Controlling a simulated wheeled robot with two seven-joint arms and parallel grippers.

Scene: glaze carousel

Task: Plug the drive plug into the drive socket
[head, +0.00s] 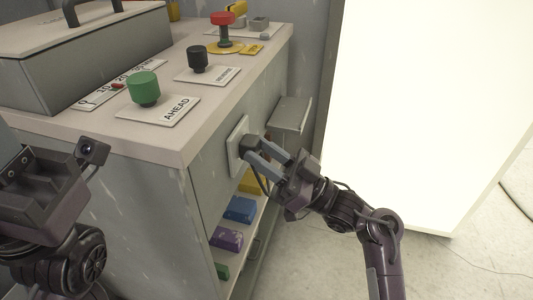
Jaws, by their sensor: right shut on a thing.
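The drive socket (234,158) is a pale plate on the right side face of the grey console. The drive plug (249,144) is a dark block at the front of this plate. My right gripper (258,153) is shut on the plug, reaching in from the right. The plug looks close against the plate; I cannot tell how deep it sits. A dark cord hangs below the plug beside the fingers. My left gripper (45,190) is at the lower left, away from the socket, and its jaw opening cannot be made out.
The console top (150,140) carries a green AHEAD knob (145,88), a black knob (197,58) and a red button (222,20). Below the socket, an open shelf holds a blue block (240,209) and a purple block (227,238). A small grey ledge (291,114) juts out to the right.

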